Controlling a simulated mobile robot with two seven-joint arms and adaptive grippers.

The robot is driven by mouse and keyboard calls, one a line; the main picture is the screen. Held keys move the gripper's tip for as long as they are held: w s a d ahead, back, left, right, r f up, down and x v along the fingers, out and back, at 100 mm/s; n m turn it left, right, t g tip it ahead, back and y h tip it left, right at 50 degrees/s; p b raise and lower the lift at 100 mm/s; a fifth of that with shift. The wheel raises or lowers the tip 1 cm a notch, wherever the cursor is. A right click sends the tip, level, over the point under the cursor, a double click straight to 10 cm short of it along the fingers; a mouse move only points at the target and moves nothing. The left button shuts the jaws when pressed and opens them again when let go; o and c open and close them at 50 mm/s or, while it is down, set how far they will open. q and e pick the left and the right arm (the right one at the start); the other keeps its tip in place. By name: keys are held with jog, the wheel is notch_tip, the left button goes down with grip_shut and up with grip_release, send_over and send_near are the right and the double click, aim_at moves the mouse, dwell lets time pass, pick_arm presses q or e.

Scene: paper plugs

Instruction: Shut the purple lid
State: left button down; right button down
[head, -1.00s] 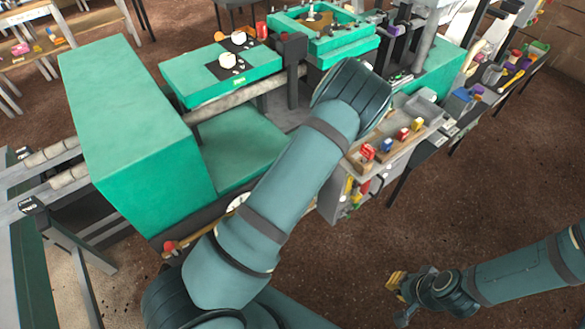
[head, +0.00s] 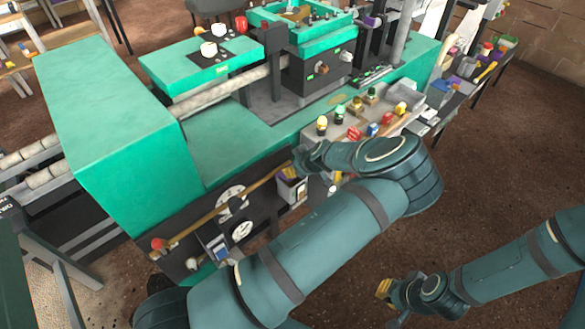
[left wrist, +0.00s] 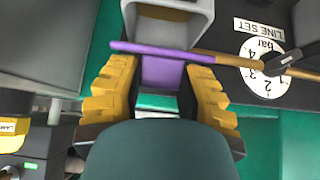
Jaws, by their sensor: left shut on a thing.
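In the left wrist view, the purple lid (left wrist: 162,68) is a flat flap with a long purple edge, at the mouth of a grey box (left wrist: 203,15). My left gripper (left wrist: 162,85) has its yellow fingers closed on the two sides of the flap. The lid looks tilted out from the box, but its exact angle is hard to tell. In the head view, my left gripper (head: 289,172) is at the front of the green machine, at the small grey box (head: 299,193), and mostly hides the lid. My right gripper (head: 385,290) hangs low over the brown floor, away from the machine; its finger gap is unclear.
A wooden rod (head: 215,212) runs along the machine front and passes close to the lid; it also shows in the left wrist view (left wrist: 225,60). A white dial (left wrist: 262,73) is beside it. Coloured knobs (head: 354,132) stand on the panel above. Floor at right is open.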

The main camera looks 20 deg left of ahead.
pick_arm(q)
jog(key=shift+s+d+f+b, duration=0.2)
jog(key=shift+d+f+b, duration=0.25)
jog(key=shift+f+b, duration=0.25)
jog(key=shift+s+d+f+b, duration=0.2)
jog(key=shift+d+f+b, duration=0.25)
jog(key=shift+f, duration=0.3)
jog(key=c, duration=0.5)
grip_release()
jog(key=shift+c, duration=0.2)
jog(key=shift+r, duration=0.1)
jog(key=v, duration=1.1)
jog(key=shift+d+r, duration=0.25)
jog(key=shift+r, duration=0.05)
